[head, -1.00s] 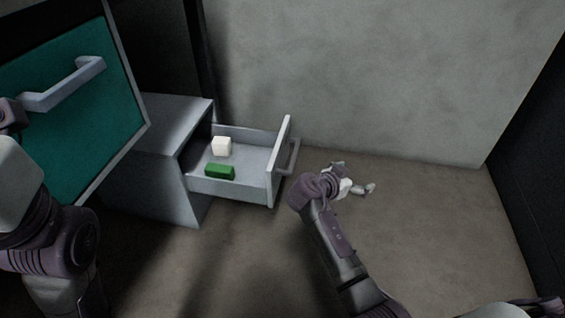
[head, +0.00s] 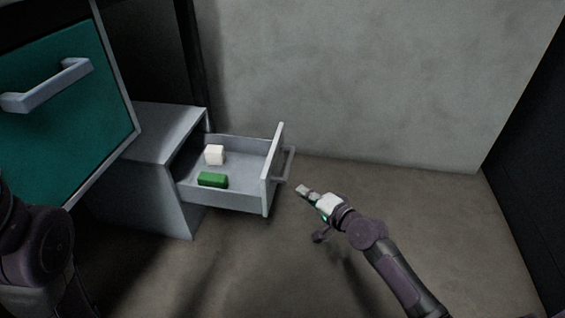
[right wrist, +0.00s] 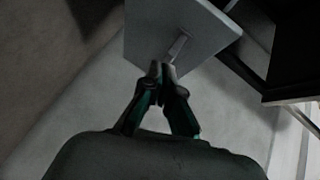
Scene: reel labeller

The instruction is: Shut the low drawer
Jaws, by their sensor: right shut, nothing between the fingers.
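The low drawer (head: 225,200) is pulled out to the right of a grey cabinet (head: 150,150) near the floor. Its front panel (head: 273,168) carries a grey bar handle (head: 289,165) on the outer side. My right gripper (head: 301,190) is shut and empty, just right of the front panel and close to the handle, fingers pointing at it. In the right wrist view the shut fingertips (right wrist: 162,70) overlap the lower end of the handle (right wrist: 178,47) on the panel (right wrist: 170,25); I cannot tell if they touch. My left gripper is not visible; only part of my left arm shows.
A white block (head: 214,154) and a green block (head: 213,180) lie inside the drawer. A teal door (head: 65,110) with a big grey handle is at the upper left. A pale wall (head: 380,80) stands behind. The floor right of the drawer is clear.

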